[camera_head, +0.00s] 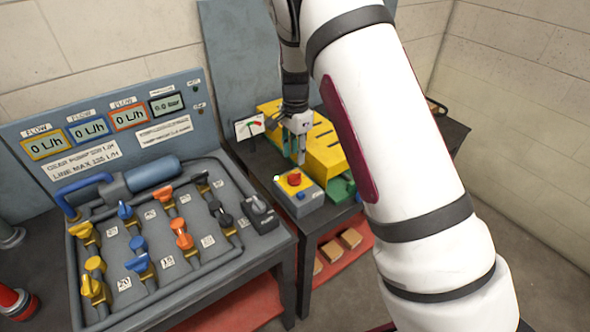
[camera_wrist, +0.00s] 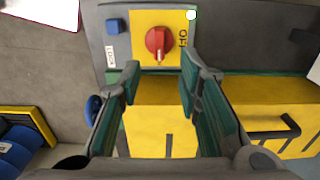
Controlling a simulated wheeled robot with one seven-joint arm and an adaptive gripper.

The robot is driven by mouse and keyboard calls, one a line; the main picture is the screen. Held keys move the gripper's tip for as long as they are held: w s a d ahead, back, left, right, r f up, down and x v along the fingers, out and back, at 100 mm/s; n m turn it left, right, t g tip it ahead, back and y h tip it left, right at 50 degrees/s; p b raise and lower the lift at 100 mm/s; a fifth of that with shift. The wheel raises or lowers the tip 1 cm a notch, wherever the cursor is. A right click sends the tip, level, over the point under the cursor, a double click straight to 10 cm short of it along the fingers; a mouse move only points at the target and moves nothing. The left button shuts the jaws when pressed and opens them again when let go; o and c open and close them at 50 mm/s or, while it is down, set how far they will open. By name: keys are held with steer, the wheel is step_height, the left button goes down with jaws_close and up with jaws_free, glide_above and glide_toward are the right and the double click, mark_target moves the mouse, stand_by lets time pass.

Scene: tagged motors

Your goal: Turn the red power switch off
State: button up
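The red power switch (camera_head: 294,179) is a rotary knob on a yellow plate on top of a small grey box. In the wrist view the red knob (camera_wrist: 156,43) lies ahead of the fingers, its grip ridge running roughly up and down in the picture. My gripper (camera_head: 301,158) points down just above the box in the head view. In the wrist view my gripper (camera_wrist: 160,78) is open, with a wide empty gap between the fingers. The fingers appear apart from the knob.
A blue button (camera_wrist: 113,25) and a bright lamp (camera_wrist: 191,15) sit on the same box. A yellow machine (camera_head: 325,148) stands close behind it. A valve panel (camera_head: 150,245) fills the left bench.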

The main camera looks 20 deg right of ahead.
mark_target(296, 173)
step_height(296, 173, down, 7)
steer(key=shift+f+p, duration=0.15)
steer(key=shift+p, duration=0.2)
steer(key=shift+c, duration=0.3)
jaws_close()
